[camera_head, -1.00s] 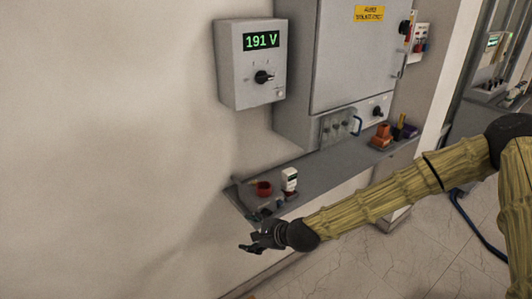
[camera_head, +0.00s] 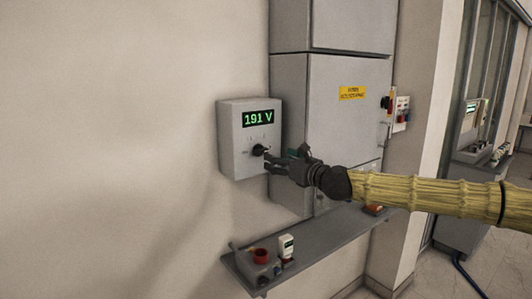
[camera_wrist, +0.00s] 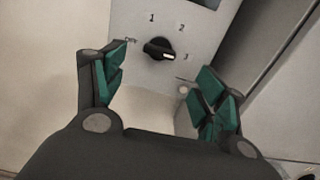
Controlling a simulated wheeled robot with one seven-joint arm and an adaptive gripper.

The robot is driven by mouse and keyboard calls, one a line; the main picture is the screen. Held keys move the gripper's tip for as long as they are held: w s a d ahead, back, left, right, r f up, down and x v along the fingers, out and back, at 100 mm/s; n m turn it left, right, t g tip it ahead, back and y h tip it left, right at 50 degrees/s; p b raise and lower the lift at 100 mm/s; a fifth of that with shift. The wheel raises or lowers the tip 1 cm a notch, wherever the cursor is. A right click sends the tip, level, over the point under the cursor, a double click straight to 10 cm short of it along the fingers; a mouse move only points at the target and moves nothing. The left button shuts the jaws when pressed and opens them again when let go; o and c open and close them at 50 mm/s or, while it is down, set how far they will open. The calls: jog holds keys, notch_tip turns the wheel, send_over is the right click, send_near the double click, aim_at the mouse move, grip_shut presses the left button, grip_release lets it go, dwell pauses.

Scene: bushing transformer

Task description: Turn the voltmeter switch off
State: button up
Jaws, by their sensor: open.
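The voltmeter (camera_head: 235,145) is a grey wall box with a green display reading 191 V. Its black rotary switch (camera_head: 259,150) sits below the display. In the wrist view the switch (camera_wrist: 160,49) has a white mark that points right, towards the 3; the labels OFF, 1, 2 and 3 surround it. My gripper (camera_head: 268,160) is just right of the switch in the head view. In the wrist view my gripper (camera_wrist: 158,88) is open and empty, with green pads, and the switch shows beyond the gap between its fingers. I see no contact with the switch.
A large grey cabinet (camera_head: 340,125) with a yellow label stands right of the voltmeter, behind my arm. A shelf (camera_head: 315,247) below holds a red round item (camera_head: 261,256) and a small white device (camera_head: 286,246). The wall left of the voltmeter is bare.

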aim_at(263, 152)
jog(key=p+x, duration=0.3)
jog(key=x, duration=0.5)
jog(key=shift+w+a, duration=0.15)
jog(key=shift+w, duration=0.05)
jog(key=c, duration=1)
